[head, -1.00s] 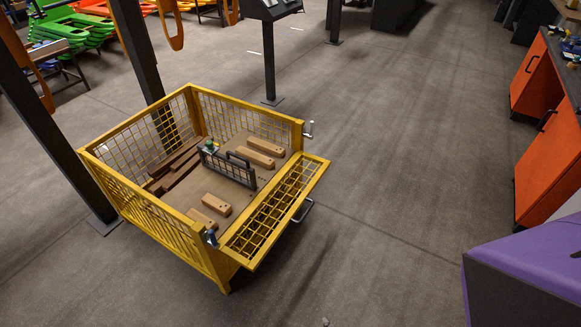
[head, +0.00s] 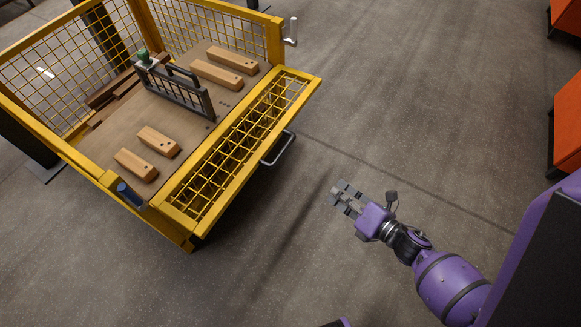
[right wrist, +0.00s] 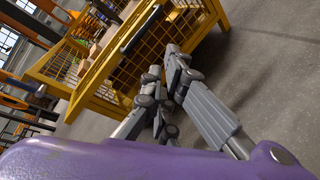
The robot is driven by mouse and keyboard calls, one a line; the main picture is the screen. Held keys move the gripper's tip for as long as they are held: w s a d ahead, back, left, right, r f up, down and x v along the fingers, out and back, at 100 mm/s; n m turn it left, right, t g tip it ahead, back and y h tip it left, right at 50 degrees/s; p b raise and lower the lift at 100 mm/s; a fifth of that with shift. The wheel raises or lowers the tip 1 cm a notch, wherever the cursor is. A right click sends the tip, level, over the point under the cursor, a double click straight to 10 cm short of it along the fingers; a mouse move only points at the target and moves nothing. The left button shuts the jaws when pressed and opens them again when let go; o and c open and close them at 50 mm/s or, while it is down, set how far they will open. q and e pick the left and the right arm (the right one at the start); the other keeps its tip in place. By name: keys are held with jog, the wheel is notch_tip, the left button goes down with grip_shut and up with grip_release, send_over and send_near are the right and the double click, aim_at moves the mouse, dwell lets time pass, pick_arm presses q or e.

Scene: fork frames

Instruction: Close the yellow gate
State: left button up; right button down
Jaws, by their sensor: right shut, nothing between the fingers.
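The yellow gate (head: 240,145) is a mesh panel on the front of a yellow mesh crate (head: 203,20). It is swung down and out, lying about level, so the crate's front is open. A grey bar handle (head: 280,148) sits on its outer edge. The handle also shows as a dark bar in the right wrist view (right wrist: 140,30). My right gripper (head: 338,197) is shut and empty, over the floor to the right of the gate and apart from it. In the right wrist view its fingers (right wrist: 164,62) point towards the crate. My left gripper is not in view.
Wooden blocks (head: 223,75) and a grey rack (head: 180,92) stand on the crate floor. A crank-like latch (head: 291,32) is on the right post, and a blue cylinder (head: 129,195) at the left front corner. Orange cabinets (head: 568,120) stand right. Floor around the gate is clear.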

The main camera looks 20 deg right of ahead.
jog(key=w+f+n+g+y+b, duration=0.1)
jog(key=w+f+n+y+b, duration=0.4)
jog(key=w+f+n+b, duration=0.6)
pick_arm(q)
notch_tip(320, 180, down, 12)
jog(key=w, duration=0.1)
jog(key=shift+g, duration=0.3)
pick_arm(e)
jog(key=w+a+r+n, duration=0.3)
jog(key=w+a+r, duration=0.1)
jog(key=w, duration=0.5)
jog(key=shift+a+r+n, duration=0.2)
jog(key=shift+a+n, duration=0.1)
jog(key=shift+a, duration=0.6)
pick_arm(q)
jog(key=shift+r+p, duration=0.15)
jog(key=shift+p, duration=0.15)
pick_arm(e)
jog(key=shift+w, duration=0.1)
